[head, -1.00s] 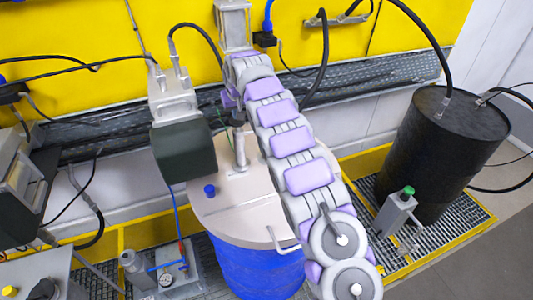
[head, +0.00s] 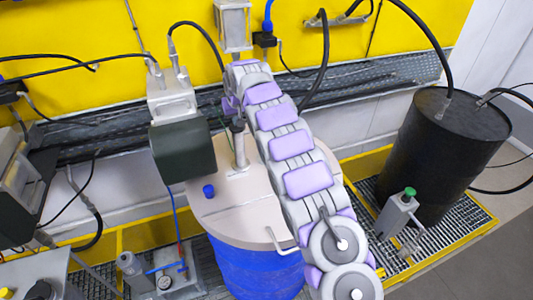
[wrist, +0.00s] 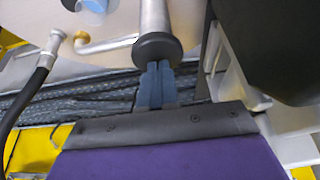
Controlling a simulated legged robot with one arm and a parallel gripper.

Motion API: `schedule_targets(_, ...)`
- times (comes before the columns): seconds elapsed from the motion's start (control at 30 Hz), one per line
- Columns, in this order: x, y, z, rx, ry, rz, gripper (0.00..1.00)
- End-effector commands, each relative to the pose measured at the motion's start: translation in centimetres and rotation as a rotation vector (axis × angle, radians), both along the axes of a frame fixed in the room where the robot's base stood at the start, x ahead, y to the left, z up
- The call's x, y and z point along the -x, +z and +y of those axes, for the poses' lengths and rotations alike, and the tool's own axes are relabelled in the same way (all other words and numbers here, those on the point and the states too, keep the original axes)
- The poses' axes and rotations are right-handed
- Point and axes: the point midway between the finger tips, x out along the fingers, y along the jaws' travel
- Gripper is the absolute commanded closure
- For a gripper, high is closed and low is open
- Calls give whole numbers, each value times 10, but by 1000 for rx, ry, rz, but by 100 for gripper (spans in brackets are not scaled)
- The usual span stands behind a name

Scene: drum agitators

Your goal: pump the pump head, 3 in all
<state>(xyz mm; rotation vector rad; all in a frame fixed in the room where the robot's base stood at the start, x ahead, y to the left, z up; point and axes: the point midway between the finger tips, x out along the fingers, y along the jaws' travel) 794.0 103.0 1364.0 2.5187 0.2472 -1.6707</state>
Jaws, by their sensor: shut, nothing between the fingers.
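The pump head, a dark round cap on a pale metal post (head: 239,148), stands on the beige lid of the blue drum (head: 255,268). In the wrist view its black cap (wrist: 157,49) fills the upper middle, with the metal post behind it. My gripper (wrist: 157,68) is shut, with nothing between its fingers. Its blue-grey fingertips are right at the cap's face and appear to touch it. In the head view my gripper is mostly hidden behind my arm, near the top of the post.
A dark motor box (head: 183,150) stands close left of the post. A blue cap (head: 209,191) and a bent pipe (head: 281,243) are on the lid. A black drum (head: 447,145) with hoses stands right. A yellow wall (head: 90,30) is behind.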

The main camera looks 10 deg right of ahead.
Motion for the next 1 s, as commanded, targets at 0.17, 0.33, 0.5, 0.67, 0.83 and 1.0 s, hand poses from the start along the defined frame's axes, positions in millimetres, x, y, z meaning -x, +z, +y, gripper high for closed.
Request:
schedule_targets(0.17, 1, 2, 0, 0, 0, 5, 100)
schedule_targets(0.33, 0, 14, 1, 0, 1, 2, 100)
schedule_targets(0.5, 0, 26, 1, 0, 1, 0, 100)
schedule_targets(0.67, 0, 36, 1, 1, 2, 0, 100)
schedule_targets(0.83, 1, 40, 0, 1, 1, 1, 100)
schedule_targets(1.0, 0, 40, 0, 0, 0, 1, 100)
